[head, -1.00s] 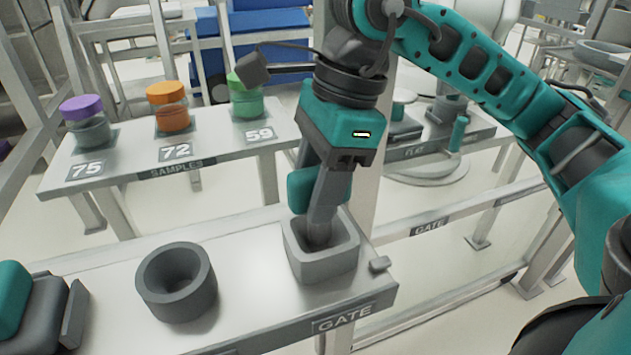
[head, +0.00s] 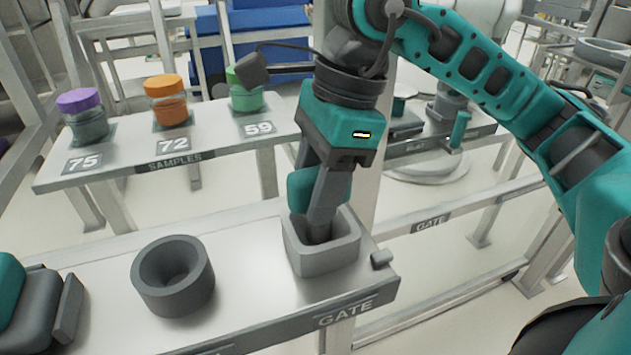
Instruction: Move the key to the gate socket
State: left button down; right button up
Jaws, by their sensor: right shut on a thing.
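The gate socket (head: 322,261) is a grey, square-walled open box near the right end of the white bench, above the "GATE" label. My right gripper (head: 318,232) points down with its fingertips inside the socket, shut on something. The key itself does not show; the fingers and the socket walls hide what is held, so I cannot tell how deep it sits. My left gripper (head: 62,308) shows only in part at the lower left edge, over the bench. Its jaw opening is not clear.
A round grey holder (head: 173,284) with a funnel-shaped hole stands left of the socket. Behind, the samples table (head: 120,166) carries purple-, orange- and green-lidded jars. Bare bench lies between holder and socket.

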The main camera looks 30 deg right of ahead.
jog(key=shift+f+b, duration=0.5)
jog(key=shift+f, duration=0.1)
dwell(0.3)
jog(key=o, duration=1.3)
jog(key=shift+o, duration=0.2)
jog(key=o, duration=0.4)
